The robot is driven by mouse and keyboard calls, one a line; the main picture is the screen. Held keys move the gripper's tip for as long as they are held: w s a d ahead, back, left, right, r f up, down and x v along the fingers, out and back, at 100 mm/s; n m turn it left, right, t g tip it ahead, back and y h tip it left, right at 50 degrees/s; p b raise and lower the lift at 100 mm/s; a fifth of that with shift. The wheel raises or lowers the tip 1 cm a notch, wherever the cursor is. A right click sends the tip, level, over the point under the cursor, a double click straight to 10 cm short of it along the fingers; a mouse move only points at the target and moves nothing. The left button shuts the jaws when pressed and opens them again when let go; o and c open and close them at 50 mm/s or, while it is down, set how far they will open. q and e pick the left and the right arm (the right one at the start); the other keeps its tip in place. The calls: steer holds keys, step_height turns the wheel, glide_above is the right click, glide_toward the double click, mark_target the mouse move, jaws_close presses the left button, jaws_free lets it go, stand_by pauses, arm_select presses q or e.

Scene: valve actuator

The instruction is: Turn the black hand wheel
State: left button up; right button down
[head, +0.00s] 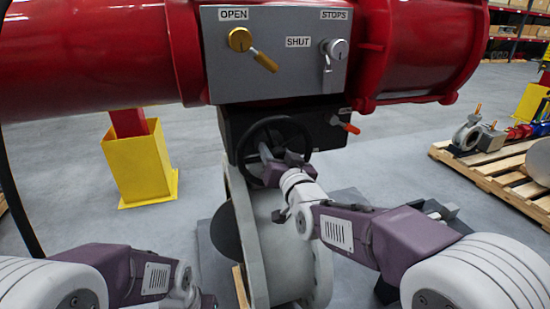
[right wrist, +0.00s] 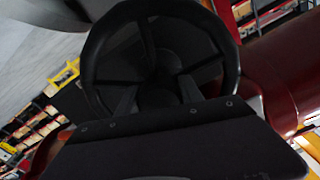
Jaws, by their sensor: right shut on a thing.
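The black hand wheel (head: 243,147) stands on the front of a dark gearbox, below the grey panel, in the head view. My right gripper (head: 275,165) is at the wheel's lower right part and shut on it; the fingertips are partly hidden by the gripper body. In the right wrist view the wheel (right wrist: 94,50) fills the upper middle, with its spokes and hub showing beyond the dark gripper body (right wrist: 160,145). My left arm shows at the lower left of the head view, and its gripper fingers cannot be made out there.
A grey panel (head: 300,85) carries a yellow lever (head: 252,47) and a silver lever (head: 333,52). A pale flanged valve body (head: 280,245) is below. A pallet (head: 500,180) stands at right.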

steer(key=c, duration=0.8)
jaws_free()
steer(key=shift+o, duration=0.2)
steer(key=v, duration=0.9)
